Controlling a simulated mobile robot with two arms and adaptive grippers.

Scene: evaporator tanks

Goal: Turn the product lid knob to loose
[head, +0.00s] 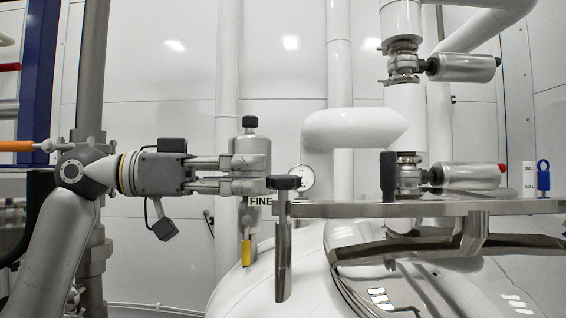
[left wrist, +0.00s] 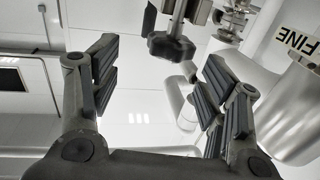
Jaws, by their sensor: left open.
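A black lobed knob (head: 284,182), which I take to be the product lid knob, sits on top of an upright metal rod at the left end of a metal bar. It also shows in the left wrist view (left wrist: 171,47), at the top between the finger directions. My left gripper (head: 256,174) comes in from the left, level and open, its fingertips just left of the knob. In the left wrist view the two padded fingers (left wrist: 163,88) are wide apart with nothing between them; the knob appears beyond them. My right gripper is in neither view.
A grey cylinder with a black cap (head: 250,123) stands beside the fingers in the picture. The metal bar (head: 400,209) runs right above the shiny tank lid (head: 430,285). A pressure gauge (head: 301,178), white pipes and silver valve actuators (head: 466,68) crowd the right side.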

